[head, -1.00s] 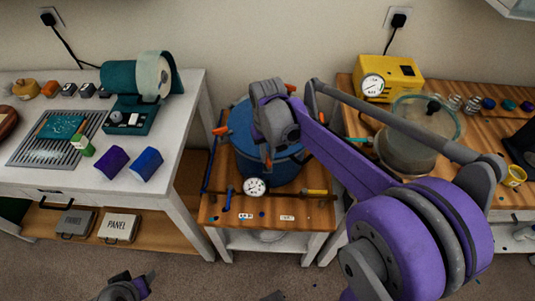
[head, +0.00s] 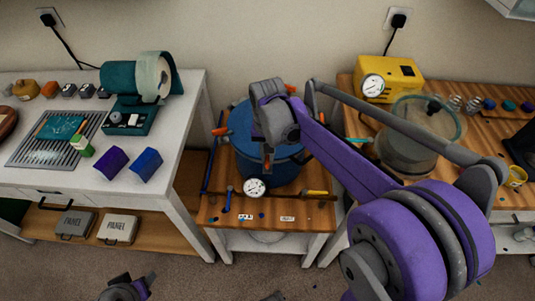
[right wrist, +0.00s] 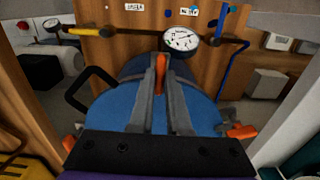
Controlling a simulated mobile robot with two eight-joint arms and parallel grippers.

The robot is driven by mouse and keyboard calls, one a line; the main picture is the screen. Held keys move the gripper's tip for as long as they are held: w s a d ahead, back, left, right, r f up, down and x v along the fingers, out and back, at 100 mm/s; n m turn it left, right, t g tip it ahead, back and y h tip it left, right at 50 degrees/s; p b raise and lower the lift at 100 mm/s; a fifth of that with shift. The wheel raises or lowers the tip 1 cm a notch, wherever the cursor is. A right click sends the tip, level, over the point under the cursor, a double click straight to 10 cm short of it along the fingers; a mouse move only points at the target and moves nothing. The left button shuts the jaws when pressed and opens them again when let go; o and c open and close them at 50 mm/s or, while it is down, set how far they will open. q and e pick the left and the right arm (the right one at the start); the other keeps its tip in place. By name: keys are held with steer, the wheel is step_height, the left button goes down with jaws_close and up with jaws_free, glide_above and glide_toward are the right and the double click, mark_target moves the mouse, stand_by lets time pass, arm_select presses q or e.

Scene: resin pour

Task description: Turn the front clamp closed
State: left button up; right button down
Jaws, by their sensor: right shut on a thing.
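The blue pot (head: 283,163) stands on a small wooden stand, with orange clamps around its rim. The front clamp (right wrist: 160,75) shows in the right wrist view as an upright orange handle at the pot's near edge. My right gripper (right wrist: 162,88) is shut on it, with a grey finger on each side of the handle. In the head view my right wrist covers part of the pot and most of this clamp. A grey and purple part of mine shows at the bottom left; my left gripper cannot be made out.
A round gauge (head: 255,188) sits just in front of the pot. A glass chamber (head: 405,145) is on the right bench. The white table (head: 60,178) stands left.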

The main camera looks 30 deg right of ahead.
mark_target(267, 158)
steer(key=c, duration=0.9)
jaws_free()
step_height(267, 158, up, 11)
steer(key=shift+f+p, duration=0.1)
steer(key=shift+p, duration=0.3)
steer(key=s+a+f+n+t, duration=0.1)
steer(key=s+a+f+n, duration=0.1)
steer(key=s+f, duration=0.2)
steer(key=s+a+f+n+t, duration=0.2)
steer(key=s+f, duration=0.2)
steer(key=s, duration=0.2)
steer(key=s+a+f+n+t, duration=0.2)
steer(key=s+f, duration=0.2)
steer(key=s, duration=0.1)
steer(key=shift+s+a, duration=0.25)
steer(key=shift+s, duration=0.1)
